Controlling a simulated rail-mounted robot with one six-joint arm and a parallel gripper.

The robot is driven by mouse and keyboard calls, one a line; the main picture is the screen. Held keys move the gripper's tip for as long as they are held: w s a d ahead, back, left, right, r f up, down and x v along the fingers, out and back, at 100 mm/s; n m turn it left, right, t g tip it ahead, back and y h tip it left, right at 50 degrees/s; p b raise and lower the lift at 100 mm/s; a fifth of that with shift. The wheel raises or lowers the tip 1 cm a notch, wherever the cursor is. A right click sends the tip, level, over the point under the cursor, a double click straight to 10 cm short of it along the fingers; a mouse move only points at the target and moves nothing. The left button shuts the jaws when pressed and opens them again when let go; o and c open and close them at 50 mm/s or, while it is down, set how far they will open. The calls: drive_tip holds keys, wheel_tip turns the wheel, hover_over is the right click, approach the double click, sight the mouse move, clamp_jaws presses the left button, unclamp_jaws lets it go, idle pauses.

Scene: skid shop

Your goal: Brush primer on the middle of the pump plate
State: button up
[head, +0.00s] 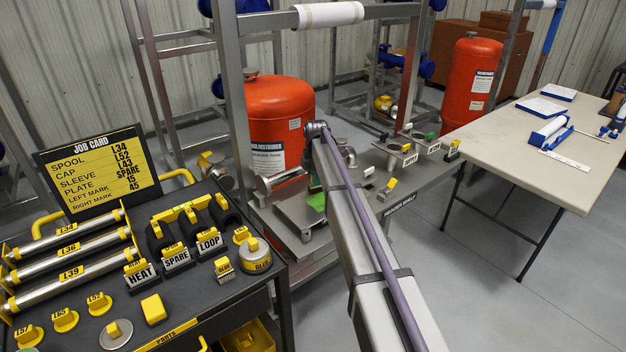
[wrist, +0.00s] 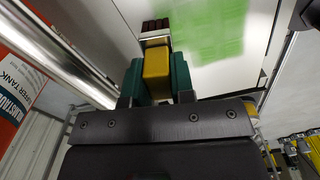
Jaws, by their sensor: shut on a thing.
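My gripper (wrist: 157,80) is shut on the yellow handle of a brush (wrist: 156,63) in the wrist view. The brush has a metal band and dark reddish bristles, which lie over the pale pump plate (wrist: 115,15). I cannot tell whether the bristles touch it. A bright green primer patch (wrist: 205,32) covers part of the plate, just right of the bristles. In the head view the plate (head: 291,211) lies on the skid with the green patch (head: 317,202) on it. My arm hides the gripper and part of the plate there.
A silver pipe (wrist: 60,50) runs close on the left in the wrist view. A red tank (head: 278,105) stands behind the plate. A dark bench (head: 215,305) with spools, sleeves and caps is at left. A job card (head: 98,165) stands there. A pale table (head: 500,150) is at right.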

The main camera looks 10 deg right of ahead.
drive_tip(key=shift+s+d+f, duration=0.1)
drive_tip(key=shift+s+d, duration=0.1)
drive_tip(key=shift+s, duration=0.4)
drive_tip(key=shift+s+d, duration=0.2)
drive_tip(key=shift+s, duration=0.4)
drive_tip(key=shift+s+d, duration=0.55)
drive_tip(key=shift+s, duration=0.6)
drive_tip(key=shift+s+d, duration=0.6)
drive_tip(key=shift+s, duration=0.5)
drive_tip(key=shift+s+d, duration=0.55)
drive_tip(key=shift+s, duration=0.6)
drive_tip(key=shift+w+d, duration=0.45)
drive_tip(key=shift+d, duration=0.3)
drive_tip(key=shift+w+a, duration=0.75)
drive_tip(key=shift+w, duration=0.75)
drive_tip(key=shift+w+a, duration=0.75)
drive_tip(key=shift+w, duration=0.7)
drive_tip(key=shift+w+a, duration=0.75)
drive_tip(key=shift+w, duration=0.75)
drive_tip(key=shift+w+d, duration=0.35)
drive_tip(key=shift+d, duration=0.35)
drive_tip(key=shift+s+d, duration=0.75)
drive_tip(key=shift+s, duration=0.8)
drive_tip(key=shift+s+d, duration=0.7)
drive_tip(key=shift+s, duration=0.8)
drive_tip(key=shift+s+d, duration=0.75)
drive_tip(key=shift+s, duration=0.8)
wheel_tip(320, 180, up, 6)
drive_tip(key=p, duration=0.6)
